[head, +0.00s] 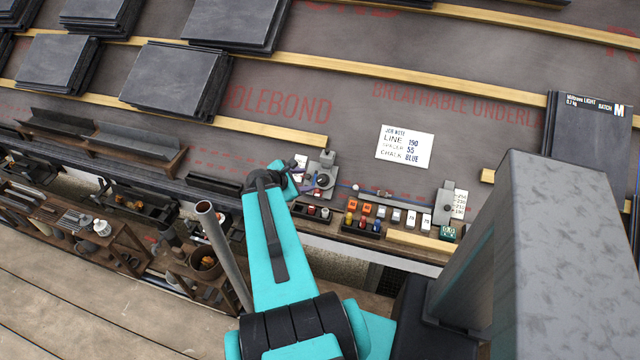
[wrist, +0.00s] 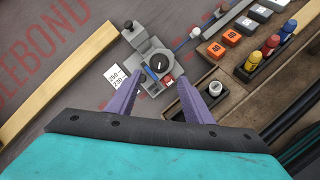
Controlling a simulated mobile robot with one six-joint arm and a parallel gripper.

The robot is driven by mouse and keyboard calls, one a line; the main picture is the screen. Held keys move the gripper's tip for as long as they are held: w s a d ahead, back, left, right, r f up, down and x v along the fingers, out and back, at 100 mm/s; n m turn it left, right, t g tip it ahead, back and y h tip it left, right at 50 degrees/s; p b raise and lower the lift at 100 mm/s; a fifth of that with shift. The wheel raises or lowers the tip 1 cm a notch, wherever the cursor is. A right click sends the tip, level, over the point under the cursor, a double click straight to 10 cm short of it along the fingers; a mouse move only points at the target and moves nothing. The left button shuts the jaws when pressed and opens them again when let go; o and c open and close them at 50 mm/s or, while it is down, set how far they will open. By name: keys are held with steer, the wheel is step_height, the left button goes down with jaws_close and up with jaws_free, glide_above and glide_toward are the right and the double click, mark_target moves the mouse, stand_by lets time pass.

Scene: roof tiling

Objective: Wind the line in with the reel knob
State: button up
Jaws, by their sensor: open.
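The grey reel unit (head: 322,179) sits at the lower edge of the roof, just right of my arm's end in the head view. In the wrist view the reel unit (wrist: 146,44) shows a round dark knob (wrist: 159,65) with a white mark, and blue and red parts beside it. A thin line (wrist: 206,22) with a white and blue piece on it runs from the unit toward the upper right. My gripper (wrist: 158,80) is open and empty, its purple fingers pointing at the unit on either side of the knob. Contact cannot be told. In the head view my arm hides most of the gripper.
A job note (head: 405,148) reads line 190, spacer 55, chalk blue. A grey end block (head: 446,202) stands to the right of the reel. Orange blocks (wrist: 224,42) and coloured bottles (wrist: 271,45) stand close by. Wooden battens (head: 400,78) and slate stacks (head: 177,78) lie upslope.

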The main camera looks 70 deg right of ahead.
mark_target(322, 179)
steer(key=b+x, duration=0.5)
steer(key=b, duration=0.4)
stand_by(0.5)
steer(key=b+x, duration=0.2)
steer(key=b, duration=0.4)
steer(key=shift+f, duration=0.15)
steer(key=shift+b+x, duration=0.3)
steer(key=shift+x, duration=2.4)
steer(key=shift+d, duration=0.1)
steer(key=shift+c, duration=0.2)
